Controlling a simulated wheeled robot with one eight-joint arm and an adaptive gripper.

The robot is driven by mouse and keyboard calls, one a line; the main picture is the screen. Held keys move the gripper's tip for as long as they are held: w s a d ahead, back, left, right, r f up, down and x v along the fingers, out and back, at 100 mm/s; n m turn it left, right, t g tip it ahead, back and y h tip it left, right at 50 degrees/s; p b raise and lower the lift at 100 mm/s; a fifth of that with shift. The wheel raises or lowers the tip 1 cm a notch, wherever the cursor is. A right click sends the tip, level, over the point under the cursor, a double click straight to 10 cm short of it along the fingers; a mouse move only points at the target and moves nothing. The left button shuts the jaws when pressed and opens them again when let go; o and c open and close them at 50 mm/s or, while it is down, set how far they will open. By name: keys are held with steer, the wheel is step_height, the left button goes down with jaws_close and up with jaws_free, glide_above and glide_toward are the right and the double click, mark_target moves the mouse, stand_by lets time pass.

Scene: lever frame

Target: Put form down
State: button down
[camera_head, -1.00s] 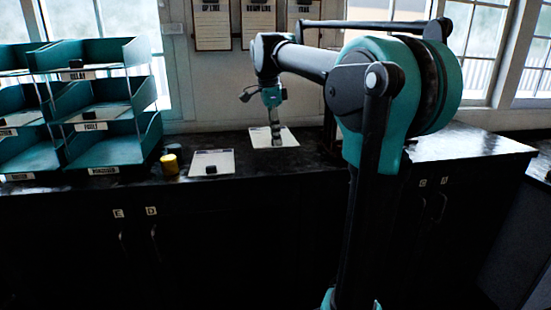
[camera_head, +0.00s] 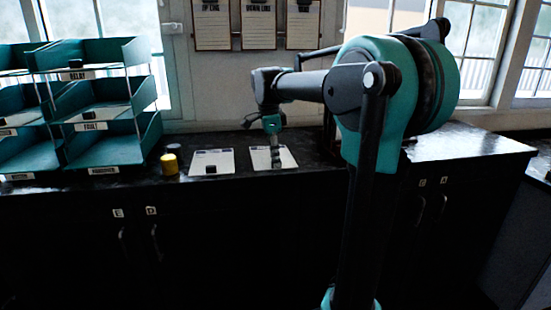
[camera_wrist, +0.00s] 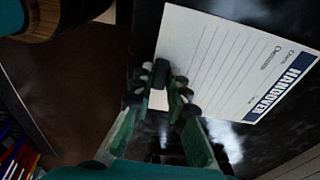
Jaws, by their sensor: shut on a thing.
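The form is a white ruled sheet with a dark blue HANDOVER band and a black block at one edge. It shows in the wrist view (camera_wrist: 225,62) and flat in the head view (camera_head: 287,157). My gripper (camera_wrist: 165,98) is shut on the black block (camera_wrist: 161,73). In the head view my gripper (camera_head: 275,166) points down over the form on the dark worktop (camera_head: 225,183). I cannot tell whether the sheet touches the worktop or is just above it. The fingers hide part of it.
A second white form (camera_head: 211,157) with a black block lies just left. Teal labelled trays (camera_head: 110,150) fill the left end. Sheets hang on the wall (camera_head: 258,25). The worktop to the right (camera_head: 455,145) looks clear.

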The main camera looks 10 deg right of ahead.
steer(key=c, duration=1.5)
jaws_free()
step_height(320, 180, up, 12)
steer(key=a, duration=0.1)
steer(key=shift+a, duration=0.25)
